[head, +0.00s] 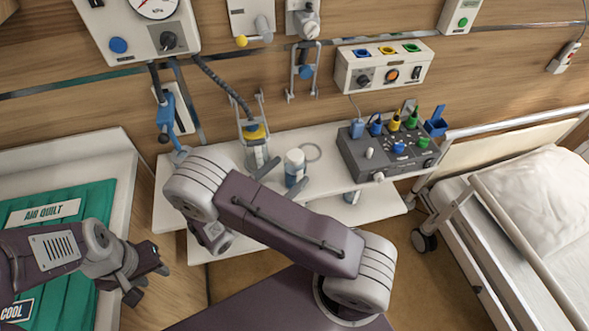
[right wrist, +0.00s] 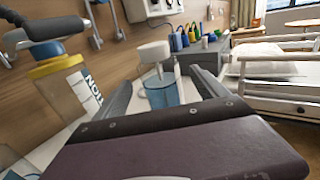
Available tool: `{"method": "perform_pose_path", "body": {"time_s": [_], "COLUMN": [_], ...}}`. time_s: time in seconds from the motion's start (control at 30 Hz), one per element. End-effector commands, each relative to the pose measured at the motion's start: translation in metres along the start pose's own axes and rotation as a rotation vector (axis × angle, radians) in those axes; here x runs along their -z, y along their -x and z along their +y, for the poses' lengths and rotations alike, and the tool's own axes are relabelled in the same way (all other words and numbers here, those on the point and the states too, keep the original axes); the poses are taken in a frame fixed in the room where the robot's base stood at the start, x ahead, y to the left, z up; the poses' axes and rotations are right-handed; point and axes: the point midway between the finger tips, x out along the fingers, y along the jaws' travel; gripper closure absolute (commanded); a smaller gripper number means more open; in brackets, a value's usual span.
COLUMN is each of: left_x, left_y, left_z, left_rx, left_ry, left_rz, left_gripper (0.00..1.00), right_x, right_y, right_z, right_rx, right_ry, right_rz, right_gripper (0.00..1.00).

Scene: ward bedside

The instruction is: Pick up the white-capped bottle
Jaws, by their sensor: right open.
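The white-capped bottle (head: 294,160) stands upright on the white shelf (head: 335,177), with a bluish body under its pale cap. In the right wrist view the bottle (right wrist: 160,93) shows between the two fingers of my right gripper (right wrist: 166,88). In the head view my right gripper (head: 284,178) is open at the bottle, its fingers on either side; I cannot tell whether they touch it. The bottle's lower part is partly hidden by a finger. My left gripper (head: 146,277) is open and empty at the lower left, away from the shelf.
A yellow-topped jar (head: 256,150) with a hose stands close left of the bottle. A pale ring (head: 311,152) lies just behind it. A dark box (head: 385,158) with coloured plugs is to the right. A bed (head: 500,220) stands at far right.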

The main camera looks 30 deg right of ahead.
Motion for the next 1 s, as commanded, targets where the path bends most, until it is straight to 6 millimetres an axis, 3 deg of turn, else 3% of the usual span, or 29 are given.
{"method": "perform_pose_path", "body": {"time_s": [0.1, 0.2, 0.43, 0.47, 0.73, 0.77, 1.0], "left_x": [0.001, 0.001, 0.001, 0.001, 0.001, 0.001, 0.001], "left_y": [0.005, 0.006, 0.005, 0.005, 0.005, 0.005, 0.006], "left_z": [0.0, 0.0, 0.0, 0.0, 0.0, 0.0, 0.0], "left_rx": [0.0, 0.0, 0.0, 0.0, 0.0, 0.0, 0.0], "left_ry": [0.0, 0.0, 0.0, 0.0, 0.0, 0.0, 0.0], "left_rz": [0.0, 0.0, 0.0, 0.0, 0.0, 0.0, 0.0], "left_gripper": [0.64, 0.64, 0.64, 0.64, 0.64, 0.64, 0.64], "right_x": [-0.001, -0.001, 0.001, 0.001, 0.0, 0.0, -0.002], "right_y": [-0.024, -0.036, -0.039, -0.039, -0.039, -0.039, -0.039], "right_z": [0.0, 0.0, 0.001, 0.001, 0.001, 0.001, 0.001], "right_rx": [0.006, 0.003, 0.001, 0.001, 0.001, 0.002, 0.002], "right_ry": [0.002, 0.001, 0.0, 0.0, 0.0, 0.0, -0.001], "right_rz": [-0.001, -0.001, 0.0, 0.0, 0.0, -0.001, -0.001], "right_gripper": [0.17, 0.17, 0.17, 0.2, 0.95, 1.0, 1.0]}}
